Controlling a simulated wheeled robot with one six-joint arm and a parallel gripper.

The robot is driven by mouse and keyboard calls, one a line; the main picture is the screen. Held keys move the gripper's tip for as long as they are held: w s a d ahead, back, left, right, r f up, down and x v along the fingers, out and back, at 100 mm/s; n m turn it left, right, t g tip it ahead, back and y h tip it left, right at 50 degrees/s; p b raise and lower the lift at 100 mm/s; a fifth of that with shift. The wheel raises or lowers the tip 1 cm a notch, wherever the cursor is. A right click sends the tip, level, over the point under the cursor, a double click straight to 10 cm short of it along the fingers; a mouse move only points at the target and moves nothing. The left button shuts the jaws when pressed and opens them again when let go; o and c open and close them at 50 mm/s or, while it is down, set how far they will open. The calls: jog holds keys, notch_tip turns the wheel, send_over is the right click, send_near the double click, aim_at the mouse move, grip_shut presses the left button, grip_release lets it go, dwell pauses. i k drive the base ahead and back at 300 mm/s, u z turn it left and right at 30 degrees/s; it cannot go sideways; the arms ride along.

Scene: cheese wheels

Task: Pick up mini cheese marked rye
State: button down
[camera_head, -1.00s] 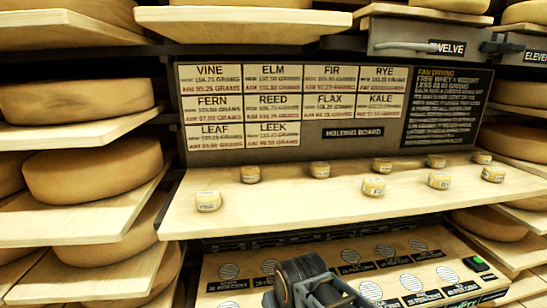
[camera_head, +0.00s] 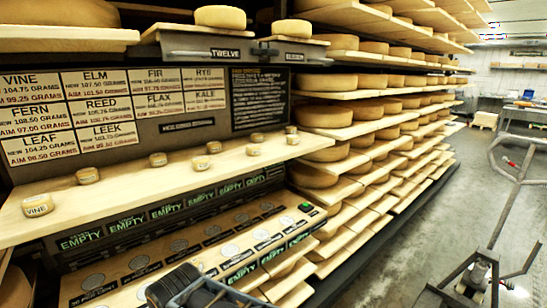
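Several mini cheeses stand on the wooden shelf (camera_head: 120,190) below the board. The nearest mini cheese (camera_head: 38,205) reads VINE. Other mini cheeses include one at the left (camera_head: 88,175), one in the middle (camera_head: 201,163) and one toward the right (camera_head: 253,150). Their labels are too small to read, so I cannot tell which is marked rye. The board (camera_head: 120,105) has a RYE panel (camera_head: 204,77) at its upper right. A dark part of my arm shows at the bottom edge; my gripper's fingers are not in view.
Below the shelf is a lower wooden panel (camera_head: 140,262) with round discs, EMPTY signs and a green button (camera_head: 305,207). Racks of large cheese wheels (camera_head: 325,115) run back at the right.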

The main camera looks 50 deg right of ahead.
aim_at(252, 149)
jog(key=u, duration=0.35)
jog(key=k, duration=0.2)
jog(key=z, duration=1.25)
jog(key=i, duration=0.7)
jog(key=u, duration=2.5)
jog(key=k, duration=0.65)
jog(key=z, duration=0.05)
